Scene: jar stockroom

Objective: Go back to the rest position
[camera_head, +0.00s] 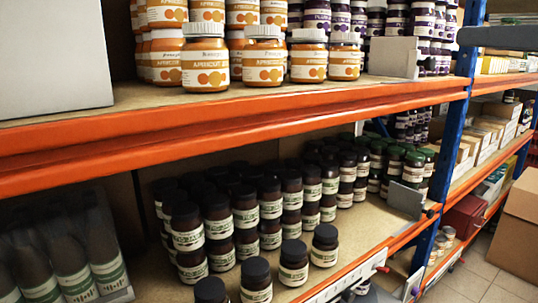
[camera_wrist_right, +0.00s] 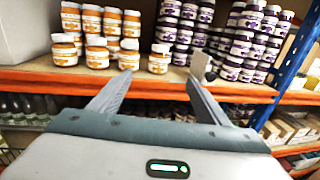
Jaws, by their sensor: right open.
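My right gripper (camera_wrist_right: 158,80) shows in the right wrist view with its two fingers spread apart and nothing between them. Its fingers point toward the upper shelf with the orange-labelled jars (camera_wrist_right: 96,57) and the purple-labelled jars. In the head view a grey part of my right gripper (camera_head: 497,37) shows at the upper right edge, in front of the far shelving; the rest of it is cut off by the frame. My left gripper is in neither view.
Apricot jars (camera_head: 205,64) and purple-labelled jars (camera_head: 408,20) fill the upper shelf above an orange beam (camera_head: 230,122). Dark-lidded jars (camera_head: 293,262) stand on the lower shelf. A blue post (camera_head: 452,125) and a cardboard box (camera_head: 518,230) are at right. Some tiled floor (camera_head: 482,278) is clear.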

